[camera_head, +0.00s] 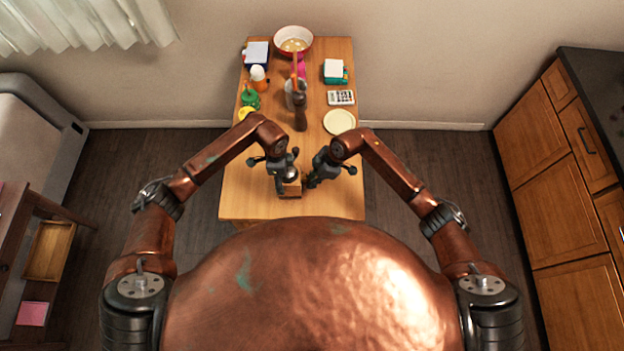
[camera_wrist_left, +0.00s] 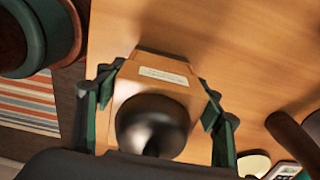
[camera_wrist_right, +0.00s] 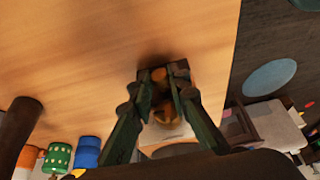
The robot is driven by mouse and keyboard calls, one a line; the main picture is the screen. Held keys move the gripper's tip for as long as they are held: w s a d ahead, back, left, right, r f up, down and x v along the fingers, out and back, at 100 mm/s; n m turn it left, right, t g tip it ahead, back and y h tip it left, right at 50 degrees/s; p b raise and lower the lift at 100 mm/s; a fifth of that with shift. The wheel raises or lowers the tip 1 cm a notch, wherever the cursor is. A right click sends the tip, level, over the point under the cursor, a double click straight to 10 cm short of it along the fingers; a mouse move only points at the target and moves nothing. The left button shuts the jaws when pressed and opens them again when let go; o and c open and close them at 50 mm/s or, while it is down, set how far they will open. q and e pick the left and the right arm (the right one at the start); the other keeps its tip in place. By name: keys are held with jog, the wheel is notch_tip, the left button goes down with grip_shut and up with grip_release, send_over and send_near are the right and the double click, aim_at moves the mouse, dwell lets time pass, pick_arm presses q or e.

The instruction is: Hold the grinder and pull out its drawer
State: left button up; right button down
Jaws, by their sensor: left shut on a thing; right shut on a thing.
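The grinder (camera_head: 290,189) is a wooden box with a dark domed metal top, standing near the front of the wooden table (camera_head: 240,206). In the left wrist view its body (camera_wrist_left: 140,89) carries a pale label, and its dark dome (camera_wrist_left: 152,125) faces the camera. My left gripper (camera_head: 284,176) is shut on the grinder's body, with a finger on either side. My right gripper (camera_head: 311,182) is at the grinder's right side, its fingertips shut on a small wooden part that looks like the drawer's knob (camera_wrist_right: 159,75). The drawer is mostly hidden, and I cannot tell how far out it is.
A dark wooden mill (camera_head: 300,112) stands farther back, near a pale plate (camera_head: 339,121) and a calculator (camera_head: 341,97). A red-rimmed bowl (camera_head: 293,34), a teal box (camera_head: 335,72) and several small items crowd the back. The table's front right is clear.

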dwell(0.3)
jog(key=d, duration=0.4)
jog(key=shift+d, duration=0.25)
pick_arm(q)
jog(key=shift+a, duration=0.1)
pick_arm(e)
jog(key=c, duration=2.2)
grip_release()
jog(key=shift+a, duration=0.1)
jog(key=o, duration=0.4)
jog(key=v, duration=1.2)
